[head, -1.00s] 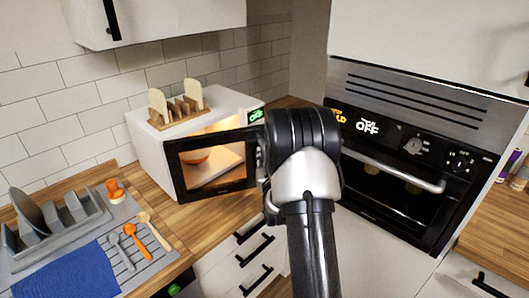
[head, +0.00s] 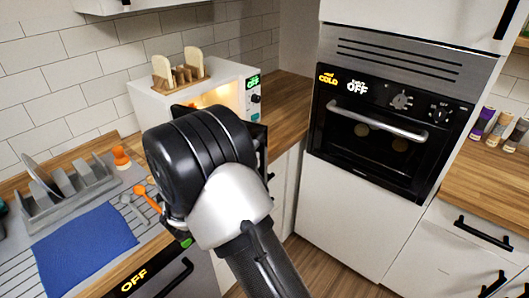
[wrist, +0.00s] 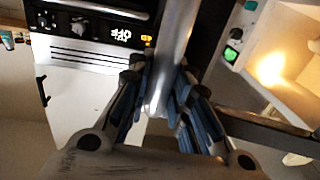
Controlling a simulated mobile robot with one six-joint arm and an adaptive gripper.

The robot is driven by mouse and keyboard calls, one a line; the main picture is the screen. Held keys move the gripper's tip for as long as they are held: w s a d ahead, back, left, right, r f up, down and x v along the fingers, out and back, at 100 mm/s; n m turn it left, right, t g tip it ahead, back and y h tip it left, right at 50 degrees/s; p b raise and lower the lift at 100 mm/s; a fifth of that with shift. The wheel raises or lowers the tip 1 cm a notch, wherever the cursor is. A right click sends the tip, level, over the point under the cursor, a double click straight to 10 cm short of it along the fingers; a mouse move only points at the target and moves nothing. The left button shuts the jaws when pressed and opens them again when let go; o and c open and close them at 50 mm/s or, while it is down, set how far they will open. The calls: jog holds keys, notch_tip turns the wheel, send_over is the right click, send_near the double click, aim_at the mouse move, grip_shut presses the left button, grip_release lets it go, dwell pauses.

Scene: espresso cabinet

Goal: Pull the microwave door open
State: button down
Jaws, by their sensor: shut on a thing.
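The white microwave (head: 222,72) stands on the counter with its door open and its lit inside showing. The dark door (head: 263,140) is mostly hidden behind my arm in the head view; only bits of its edge show. In the wrist view, my gripper (wrist: 160,82) is shut on the silver bar handle (wrist: 174,52), with a finger on each side. The lit microwave inside (wrist: 285,50) appears at the right there. My gripper's fingers are hidden in the head view.
A toast rack (head: 180,77) with bread sits on the microwave. A dish rack (head: 75,198), blue cloth (head: 85,240) and orange spoon (head: 150,197) lie left of my arm. The built-in oven (head: 380,165) is at the right. Floor shows between the cabinets.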

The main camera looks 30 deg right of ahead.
jog(key=shift+v, duration=1.5)
jog(key=shift+w+a+r, duration=0.1)
jog(key=c, duration=1.5)
grip_release()
jog(key=shift+o, duration=0.2)
jog(key=v, duration=1.2)
